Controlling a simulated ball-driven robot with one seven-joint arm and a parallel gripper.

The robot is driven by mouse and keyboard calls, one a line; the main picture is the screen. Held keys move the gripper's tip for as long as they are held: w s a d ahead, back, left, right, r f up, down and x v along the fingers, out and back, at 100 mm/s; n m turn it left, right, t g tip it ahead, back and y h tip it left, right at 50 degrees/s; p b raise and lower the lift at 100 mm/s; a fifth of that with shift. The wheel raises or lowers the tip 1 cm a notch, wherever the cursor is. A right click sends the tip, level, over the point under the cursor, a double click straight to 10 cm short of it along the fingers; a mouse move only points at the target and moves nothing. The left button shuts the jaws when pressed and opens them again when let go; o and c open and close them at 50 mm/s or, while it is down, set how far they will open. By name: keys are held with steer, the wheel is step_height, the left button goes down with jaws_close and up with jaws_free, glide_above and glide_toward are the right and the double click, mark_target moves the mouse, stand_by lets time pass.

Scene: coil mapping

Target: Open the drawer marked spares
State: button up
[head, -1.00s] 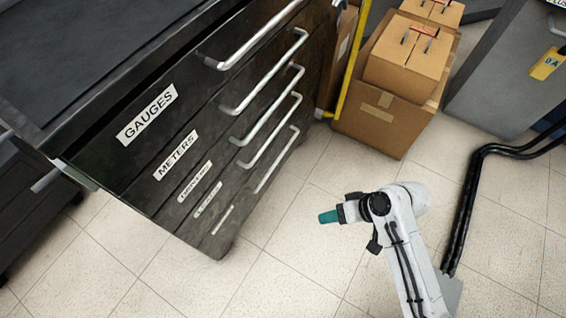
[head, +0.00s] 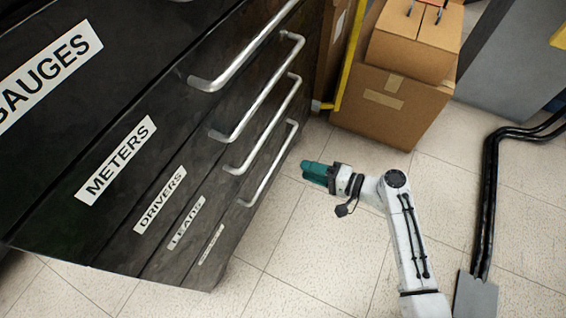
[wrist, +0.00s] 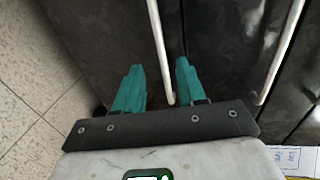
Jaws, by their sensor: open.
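The black cabinet (head: 110,215) has labelled drawers, all shut. GAUGES, METERS, DRIVERS and LEADS are readable; the lowest label (head: 211,244) is too small to read, and no label reads SPARES legibly. The lowest drawer's silver bar handle (head: 270,166) is nearest my gripper (head: 313,172), which is to its right in the head view. In the wrist view, my gripper (wrist: 160,85) has its two teal fingers apart, with the lowest handle (wrist: 158,45) showing between them. Whether the handle is within finger depth cannot be told. Nothing is gripped.
The handle above (wrist: 279,50) runs beside the right finger in the wrist view. Cardboard boxes (head: 385,105) and a yellow rail (head: 347,60) stand beyond the cabinet. Black cables (head: 490,200) cross the floor at right. Tiled floor (head: 310,240) before the lowest drawer is clear.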

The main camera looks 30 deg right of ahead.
steer(key=b+x, duration=0.2)
steer(key=x, duration=0.6)
steer(key=shift+w+a, duration=0.25)
steer(key=shift+w, duration=0.05)
steer(key=shift+f, duration=0.1)
jaws_close()
